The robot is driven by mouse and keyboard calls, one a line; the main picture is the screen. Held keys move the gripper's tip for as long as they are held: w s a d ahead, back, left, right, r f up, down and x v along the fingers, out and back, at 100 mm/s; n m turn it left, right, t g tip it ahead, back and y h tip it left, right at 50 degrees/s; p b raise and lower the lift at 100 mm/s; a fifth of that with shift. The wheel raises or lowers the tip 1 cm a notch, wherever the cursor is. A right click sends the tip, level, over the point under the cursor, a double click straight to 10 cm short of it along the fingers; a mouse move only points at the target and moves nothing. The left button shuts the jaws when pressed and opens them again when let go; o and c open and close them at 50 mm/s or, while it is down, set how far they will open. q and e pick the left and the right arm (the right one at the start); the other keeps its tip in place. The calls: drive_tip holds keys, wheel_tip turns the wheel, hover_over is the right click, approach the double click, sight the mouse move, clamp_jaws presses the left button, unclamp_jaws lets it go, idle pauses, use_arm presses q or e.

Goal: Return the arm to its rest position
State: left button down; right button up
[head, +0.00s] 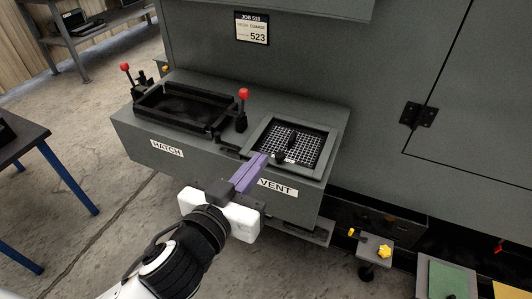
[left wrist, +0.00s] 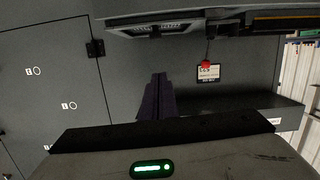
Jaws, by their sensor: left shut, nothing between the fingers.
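My left arm comes in from the bottom of the head view. Its gripper (head: 262,160) has purple fingers pressed together, with nothing between them. The fingertips show in front of the near edge of the vent frame (head: 318,172), just above the VENT label (head: 277,187); I cannot tell whether they touch it. In the left wrist view the shut fingers (left wrist: 157,82) point toward the grey cabinet wall (left wrist: 140,55). My right gripper is not in view.
The grey ledge (head: 215,172) carries an open black hatch frame (head: 165,112) with red-knobbed levers (head: 243,95) beside it. A blue-legged table (head: 22,135) stands at left. A small stand with a yellow knob (head: 384,251) is at lower right. Open floor (head: 75,215) lies between table and ledge.

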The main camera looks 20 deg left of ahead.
use_arm(q)
drive_tip(key=s+f+g, duration=0.2)
drive_tip(key=s+f, duration=0.3)
drive_tip(key=f, duration=0.5)
drive_tip(key=s+a+f+g, duration=0.1)
drive_tip(key=s+f, duration=0.4)
drive_tip(key=f, duration=0.6)
drive_tip(key=s+a+f+m+g, duration=0.1)
drive_tip(key=s+f+g, duration=0.3)
drive_tip(key=f, duration=0.6)
drive_tip(key=shift+s+a+f, duration=0.15)
drive_tip(key=shift+s+a, duration=0.1)
drive_tip(key=shift+s, duration=0.55)
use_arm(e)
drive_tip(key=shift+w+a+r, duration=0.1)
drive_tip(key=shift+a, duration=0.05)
